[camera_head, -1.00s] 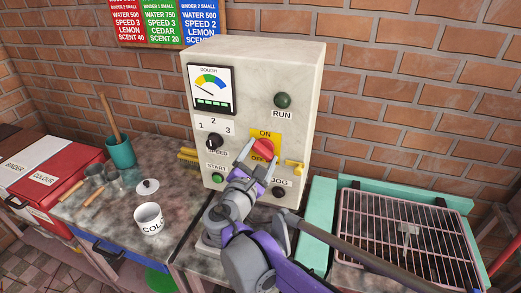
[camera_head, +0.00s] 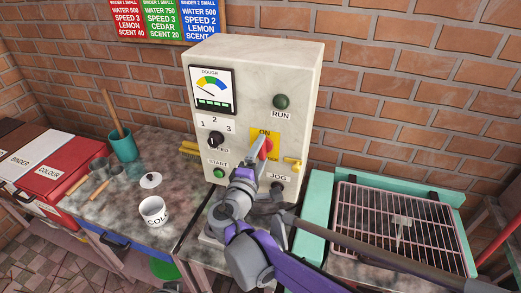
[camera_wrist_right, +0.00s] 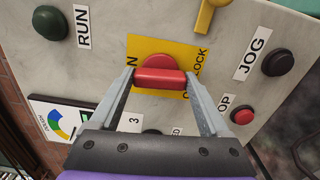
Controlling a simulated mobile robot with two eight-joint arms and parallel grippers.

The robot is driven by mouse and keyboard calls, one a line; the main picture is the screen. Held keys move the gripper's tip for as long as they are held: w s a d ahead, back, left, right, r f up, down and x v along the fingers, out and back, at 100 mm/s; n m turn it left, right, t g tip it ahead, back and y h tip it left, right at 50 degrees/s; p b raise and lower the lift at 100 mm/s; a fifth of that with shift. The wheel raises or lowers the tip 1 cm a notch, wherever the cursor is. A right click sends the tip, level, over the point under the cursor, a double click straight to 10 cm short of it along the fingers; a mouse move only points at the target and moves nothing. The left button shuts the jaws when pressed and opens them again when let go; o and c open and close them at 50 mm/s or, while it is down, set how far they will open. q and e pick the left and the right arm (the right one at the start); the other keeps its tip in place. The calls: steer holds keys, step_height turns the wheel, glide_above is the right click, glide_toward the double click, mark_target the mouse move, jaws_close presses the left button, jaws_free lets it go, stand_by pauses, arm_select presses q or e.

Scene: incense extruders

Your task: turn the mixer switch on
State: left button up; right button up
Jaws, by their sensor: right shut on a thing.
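The mixer switch is a red handle (camera_head: 265,147) on a yellow plate (camera_head: 256,135) marked ON at the top, on the front of the pale control box (camera_head: 255,75). My right gripper (camera_head: 261,152) is shut on the red handle. In the right wrist view the handle (camera_wrist_right: 160,78) lies between the two fingers of my right gripper (camera_wrist_right: 161,82), its length running along the line between the ON and OFF sides. The lower lettering of the plate is partly covered. My left gripper is not in view.
The green RUN lamp (camera_head: 281,101) looks dark. A black speed knob (camera_head: 215,139), green START button (camera_head: 219,173) and yellow lock piece (camera_head: 293,164) surround the switch. A white cup (camera_head: 153,211) stands on the counter at left; a wire rack (camera_head: 400,220) is at right.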

steer(key=shift+m, duration=0.6)
steer(key=o, duration=1.2)
steer(key=shift+s, duration=0.1)
steer(key=v, duration=1)
steer(key=shift+s+a+b, duration=0.15)
steer(key=shift+s+b, duration=0.2)
